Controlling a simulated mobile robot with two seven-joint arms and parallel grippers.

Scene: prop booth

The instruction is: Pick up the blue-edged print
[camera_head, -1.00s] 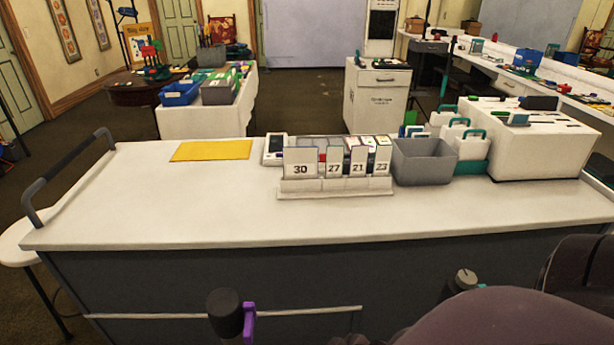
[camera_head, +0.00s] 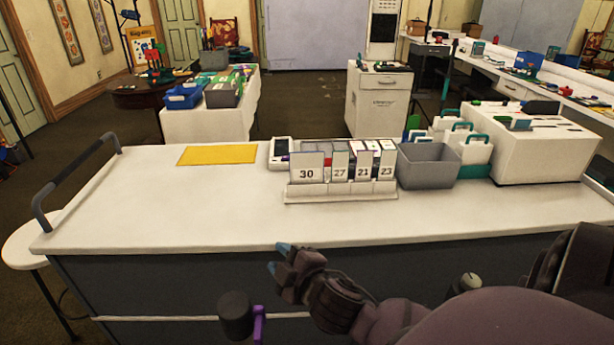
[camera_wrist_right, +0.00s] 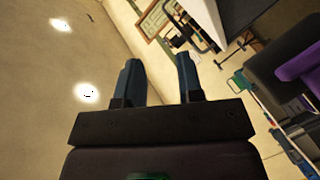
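A white rack (camera_head: 325,197) stands on the long white-topped counter, with numbered cards reading 30, 27, 21 and 23 along its front. Upright prints (camera_head: 307,150) stand in its slots behind the cards. Their edge colours are too small to tell surely, so I cannot single out the blue-edged one. My right gripper (camera_head: 279,258) is in front of the counter's near edge, apart from the rack. In the right wrist view its two blue-tipped fingers (camera_wrist_right: 160,75) are spread with nothing between them. My left gripper is out of view.
A yellow mat (camera_head: 217,154) lies on the counter left of the rack. A grey bin (camera_head: 427,166) stands close to its right, and a white box (camera_head: 540,148) further right. The counter top (camera_head: 190,210) in front of the rack is clear.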

